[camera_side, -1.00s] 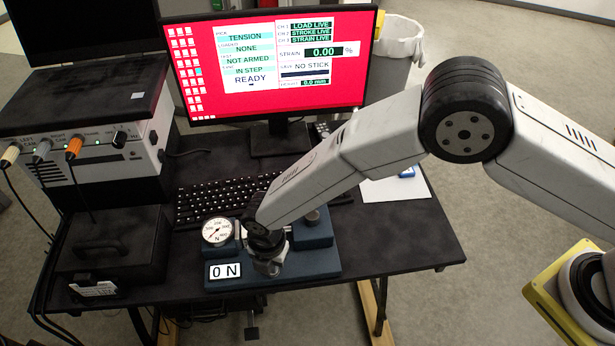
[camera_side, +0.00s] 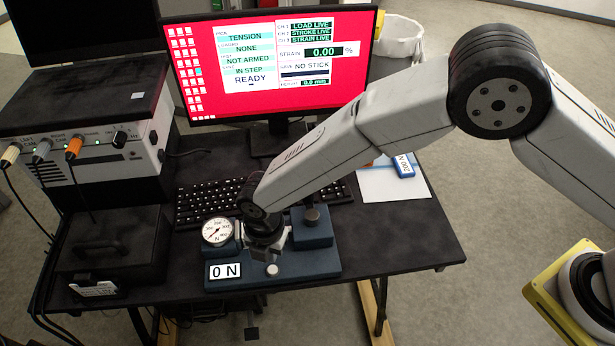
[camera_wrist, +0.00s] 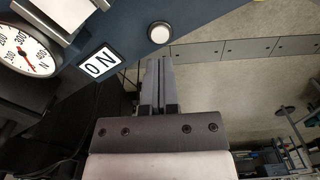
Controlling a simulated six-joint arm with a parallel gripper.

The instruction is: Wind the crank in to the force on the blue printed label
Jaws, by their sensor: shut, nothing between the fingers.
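The blue printed label (camera_side: 404,165) reads 200 N and lies on a white sheet at the right of the table. The blue rig (camera_side: 318,268) stands at the table's front. Its round dial (camera_side: 217,231) has a red needle, and its plate (camera_side: 225,271) reads 0 N; dial (camera_wrist: 25,48) and plate (camera_wrist: 98,65) also show in the wrist view. A pale round knob (camera_side: 272,270) is at the rig's front edge, also in the wrist view (camera_wrist: 159,33). My gripper (camera_wrist: 159,62) is shut and empty, its tips just short of the knob in that picture. I cannot make out the crank arm.
The monitor (camera_side: 270,100) shows TENSION, NOT ARMED and READY. A keyboard (camera_side: 200,205) lies behind the rig. A control box (camera_side: 120,150) with cables and a dark case (camera_side: 112,262) stand at the left. The table (camera_side: 395,245) is clear at the front right.

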